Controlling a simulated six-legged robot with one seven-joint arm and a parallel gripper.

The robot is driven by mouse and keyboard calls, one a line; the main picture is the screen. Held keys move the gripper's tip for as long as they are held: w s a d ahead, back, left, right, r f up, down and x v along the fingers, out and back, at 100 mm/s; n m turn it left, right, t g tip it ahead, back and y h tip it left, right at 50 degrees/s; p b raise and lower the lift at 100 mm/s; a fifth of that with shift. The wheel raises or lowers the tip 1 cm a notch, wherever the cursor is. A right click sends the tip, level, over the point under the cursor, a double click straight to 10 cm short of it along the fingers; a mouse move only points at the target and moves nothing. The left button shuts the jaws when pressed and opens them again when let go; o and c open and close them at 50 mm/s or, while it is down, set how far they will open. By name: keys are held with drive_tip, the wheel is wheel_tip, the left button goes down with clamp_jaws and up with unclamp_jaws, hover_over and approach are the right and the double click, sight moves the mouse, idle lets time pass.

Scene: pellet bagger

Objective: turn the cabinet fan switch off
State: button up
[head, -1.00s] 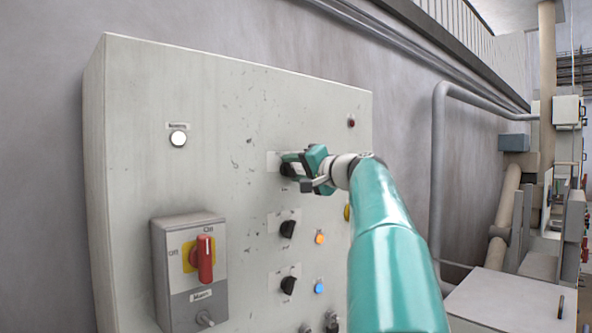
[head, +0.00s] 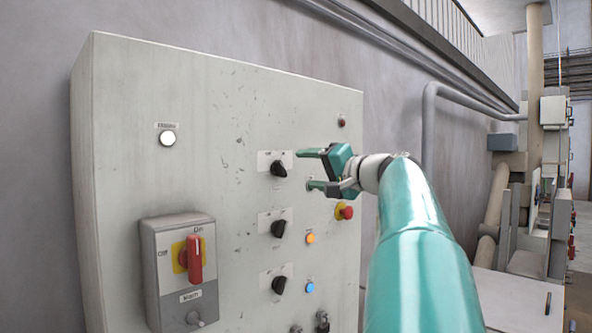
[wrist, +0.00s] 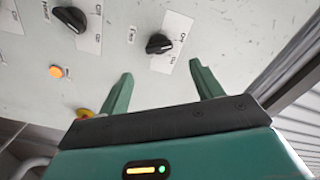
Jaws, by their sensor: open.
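The top black rotary switch (head: 279,169) sits on a pale label plate on the front of the grey cabinet. In the wrist view it is the black knob (wrist: 158,43) just beyond the fingertips, beside a small label that looks like "Fan". Its exact pointer direction is hard to tell. My gripper (head: 306,169) is open and empty, just right of this switch and apart from it. In the wrist view my gripper (wrist: 161,70) has its two green fingers spread, with the knob ahead of the gap. The lamp beside the top switch is not clearly visible.
Below are a middle black switch (head: 279,229) with an orange lamp (head: 310,239), and a lower one (head: 279,285) with a blue lamp (head: 310,287). A red emergency button (head: 345,212) is under my gripper. A red main switch (head: 195,258) is at left.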

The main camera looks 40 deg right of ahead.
drive_tip(key=s, duration=0.5)
drive_tip(key=shift+d, duration=0.1)
idle(0.5)
